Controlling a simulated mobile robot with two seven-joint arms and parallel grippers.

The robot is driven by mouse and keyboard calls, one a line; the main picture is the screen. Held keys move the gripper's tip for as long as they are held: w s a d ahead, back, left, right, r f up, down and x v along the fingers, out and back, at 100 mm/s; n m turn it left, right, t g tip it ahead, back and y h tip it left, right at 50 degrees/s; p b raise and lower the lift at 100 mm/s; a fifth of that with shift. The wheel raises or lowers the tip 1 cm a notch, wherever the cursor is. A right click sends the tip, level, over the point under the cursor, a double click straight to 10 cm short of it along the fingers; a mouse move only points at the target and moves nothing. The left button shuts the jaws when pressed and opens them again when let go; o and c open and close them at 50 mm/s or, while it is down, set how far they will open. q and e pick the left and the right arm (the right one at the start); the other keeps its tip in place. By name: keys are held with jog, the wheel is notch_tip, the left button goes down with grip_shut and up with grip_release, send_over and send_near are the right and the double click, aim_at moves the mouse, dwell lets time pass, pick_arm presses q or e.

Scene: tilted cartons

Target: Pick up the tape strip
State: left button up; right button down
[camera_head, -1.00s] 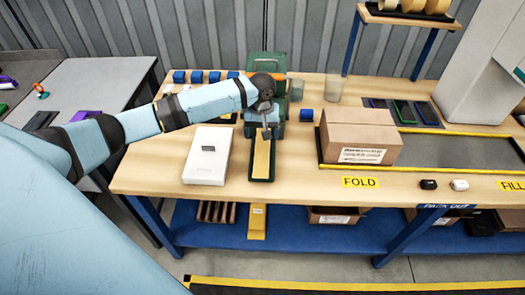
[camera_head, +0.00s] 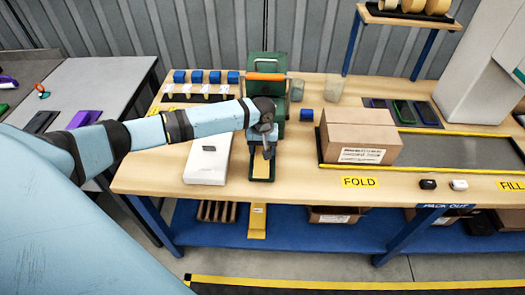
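The tape strip (camera_head: 261,169) is a tan-yellow band lying lengthwise on a dark green tray (camera_head: 261,179) at the front of the green dispenser (camera_head: 267,68). Its far part is hidden behind my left gripper. My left gripper (camera_head: 267,154) points down at the strip from above. I cannot tell whether its fingers touch the strip or how far apart they are. My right gripper is not in view.
A white box (camera_head: 205,160) lies close to the left of the tray. A brown carton (camera_head: 358,137) stands to the right on a dark mat. Blue blocks (camera_head: 197,77) line the back left. A blue cube (camera_head: 306,115) and clear cups (camera_head: 334,90) stand behind.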

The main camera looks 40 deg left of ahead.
pick_arm(q)
jog(key=c, duration=0.4)
jog(key=shift+r, duration=0.1)
